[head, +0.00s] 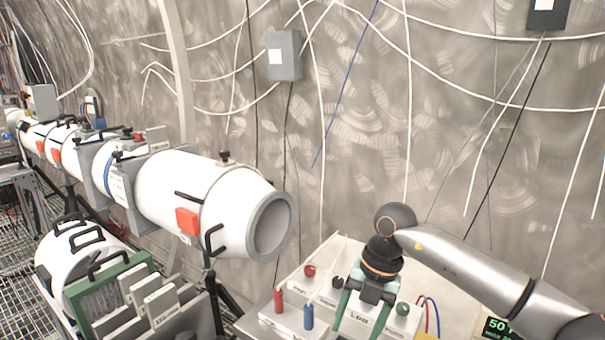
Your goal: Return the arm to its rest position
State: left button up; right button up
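My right arm comes in from the right side of the head view. Its wrist bends down to my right gripper (356,326), which has two green fingers pointing down and spread apart. The fingers are over a pale bench unit (420,285) with small coloured parts. A white labelled face shows between the fingers. I cannot tell whether the fingertips touch it. My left gripper is not in view.
On the unit are a red cylinder (278,300), a blue cylinder (308,316), a red knob (310,270) and a green knob (403,308). A white beam pipe (190,185) runs along the left. A green-framed crate (95,300) holds grey blocks. Cables hang on the wall.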

jog(key=s+a+r+g+y+p, duration=0.1)
jog(key=s+a+y, duration=0.4)
jog(key=a+y, duration=0.3)
jog(key=s+a+g+y+p, duration=0.1)
jog(key=s+a+y, duration=0.45)
jog(key=a, duration=0.45)
jog(key=w+d+f+m+t+h+p, duration=0.15)
jog(key=d+f+m+t+h, duration=0.35)
jog(key=m+t, duration=0.6)
jog(key=w+d+f+m+t+h+p, duration=0.1)
jog(key=w+d+f+m+t, duration=0.15)
jog(key=d+m+t, duration=0.75)
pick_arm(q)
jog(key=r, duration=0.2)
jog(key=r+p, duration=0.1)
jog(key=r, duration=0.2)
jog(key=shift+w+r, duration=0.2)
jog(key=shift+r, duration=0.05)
pick_arm(e)
jog(key=s+d+f+m+g+h, duration=0.4)
jog(key=s+d+f, duration=0.1)
jog(key=s+f, duration=0.3)
jog(key=s+d+f+m+g+h, duration=0.4)
jog(key=s+d+f+m+g, duration=0.1)
jog(key=s+f, duration=0.4)
jog(key=shift+d, duration=0.1)
